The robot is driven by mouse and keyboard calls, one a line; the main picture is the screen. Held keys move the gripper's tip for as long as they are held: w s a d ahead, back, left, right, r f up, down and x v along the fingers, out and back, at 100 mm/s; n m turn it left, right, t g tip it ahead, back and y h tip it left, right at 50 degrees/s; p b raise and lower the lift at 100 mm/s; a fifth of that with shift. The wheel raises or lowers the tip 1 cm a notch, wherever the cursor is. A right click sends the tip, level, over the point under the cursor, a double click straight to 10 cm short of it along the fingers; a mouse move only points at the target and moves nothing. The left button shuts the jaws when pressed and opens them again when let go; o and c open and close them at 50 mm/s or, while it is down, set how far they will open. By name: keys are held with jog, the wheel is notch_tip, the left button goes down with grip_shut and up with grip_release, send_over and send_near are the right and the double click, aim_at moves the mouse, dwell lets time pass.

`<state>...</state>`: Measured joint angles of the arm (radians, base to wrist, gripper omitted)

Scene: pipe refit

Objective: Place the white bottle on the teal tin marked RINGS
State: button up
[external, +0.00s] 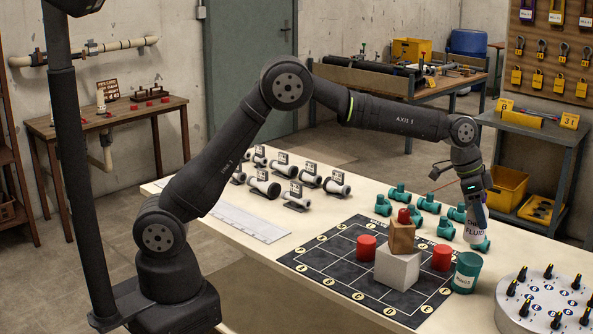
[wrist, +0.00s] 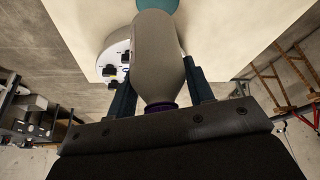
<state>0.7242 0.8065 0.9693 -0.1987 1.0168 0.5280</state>
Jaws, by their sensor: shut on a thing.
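My gripper (external: 475,204) is shut on the white bottle (external: 475,232), which has FLUID printed on it. I hold it roughly upright, with the cap end between the fingers. In the wrist view the bottle (wrist: 158,48) looks grey, its purple neck between the two fingers. The teal tin (external: 467,273) stands on the table at the mat's right corner, nearer the camera than the bottle. Its pale label is too small to read. A teal round edge (wrist: 157,4) shows beyond the bottle in the wrist view, probably the tin. The bottle and tin look apart.
A grey block (external: 397,268) with a wooden block and red piece on top stands on the black grid mat (external: 330,262). A red cylinder (external: 442,257) stands beside the tin. Several teal fittings (external: 428,205) lie behind. A round white knob panel (external: 545,303) is right.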

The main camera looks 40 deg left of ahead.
aim_at(478, 230)
jog(key=shift+w+a+f, duration=0.2)
jog(key=shift+w+f, duration=0.2)
jog(key=shift+w, duration=0.25)
jog(key=shift+f, duration=1.95)
jog(key=shift+f, duration=0.15)
jog(key=shift+f, duration=0.4)
jog(key=o, duration=1.1)
jog(key=shift+r, duration=0.1)
